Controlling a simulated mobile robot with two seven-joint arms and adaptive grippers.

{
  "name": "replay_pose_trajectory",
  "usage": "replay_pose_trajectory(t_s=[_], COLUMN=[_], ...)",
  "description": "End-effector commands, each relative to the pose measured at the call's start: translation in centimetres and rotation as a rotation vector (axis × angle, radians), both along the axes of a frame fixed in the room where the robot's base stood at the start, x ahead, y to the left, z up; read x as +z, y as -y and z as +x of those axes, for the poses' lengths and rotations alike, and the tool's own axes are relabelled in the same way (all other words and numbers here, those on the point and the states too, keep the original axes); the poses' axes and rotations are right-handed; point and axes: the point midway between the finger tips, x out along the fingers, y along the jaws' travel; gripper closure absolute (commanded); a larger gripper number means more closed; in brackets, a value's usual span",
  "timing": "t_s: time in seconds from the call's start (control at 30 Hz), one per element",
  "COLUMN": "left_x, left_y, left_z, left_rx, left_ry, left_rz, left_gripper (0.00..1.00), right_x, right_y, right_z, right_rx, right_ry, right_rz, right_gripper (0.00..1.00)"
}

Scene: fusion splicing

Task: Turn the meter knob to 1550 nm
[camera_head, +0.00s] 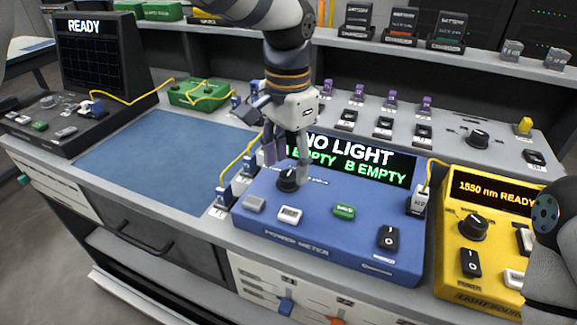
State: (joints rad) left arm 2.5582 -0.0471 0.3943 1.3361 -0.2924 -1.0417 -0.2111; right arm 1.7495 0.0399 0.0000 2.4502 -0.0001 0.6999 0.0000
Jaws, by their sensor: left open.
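The blue power meter (330,248) sits on the bench in the middle. Its dark screen (400,170) reads "NO LIGHT" and "EMPTY B EMPTY", partly covered by my left gripper. The black meter knob (288,180) is on the meter's upper left. My left gripper (286,180) points down from above, open, with its fingertips around or just beside the knob; contact cannot be told. The knob's setting is too small to read. Part of my right arm shows at the right edge; its gripper is out of view.
The yellow light source (480,275) at right reads "1550 nm READY" and has its own knob (473,227). Blue-grey connectors (222,197) with a yellow fibre stand close left of the meter. A blue mat (150,155) lies clear at left. A black splicer (95,55) reads "READY".

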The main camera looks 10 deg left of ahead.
Motion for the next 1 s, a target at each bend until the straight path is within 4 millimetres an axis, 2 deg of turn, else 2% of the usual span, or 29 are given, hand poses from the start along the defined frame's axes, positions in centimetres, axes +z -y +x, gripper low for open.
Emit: replay_pose_trajectory(t_s=[0.13, 0.43, 0.6, 0.67, 1.0], left_x=[-1.8, -2.1, -2.1, -2.1, -2.1], left_y=[0.0, 0.0, 0.0, 0.0, 0.0], left_z=[0.0, 0.0, 0.0, 0.0, 0.0], left_rx=[-0.001, -0.001, -0.001, -0.001, -0.044], left_ry=[0.000, 0.002, 0.001, 0.001, 0.001], left_rz=[0.001, 0.001, 0.000, 0.000, 0.000], left_gripper=[0.51, 0.51, 0.89, 0.99, 0.99], right_x=[0.0, 0.0, 0.0, 0.0, 0.2], right_y=[0.0, 0.0, 0.0, 0.0, 0.0], right_z=[0.0, 0.0, 0.0, 0.0, 0.2], right_rx=[0.000, 0.000, 0.000, 0.000, 0.000], right_ry=[0.001, 0.001, 0.001, 0.001, 0.007], right_rz=[0.000, 0.000, 0.000, 0.000, 0.000], right_gripper=[0.60, 0.60, 0.60, 0.60, 0.60])
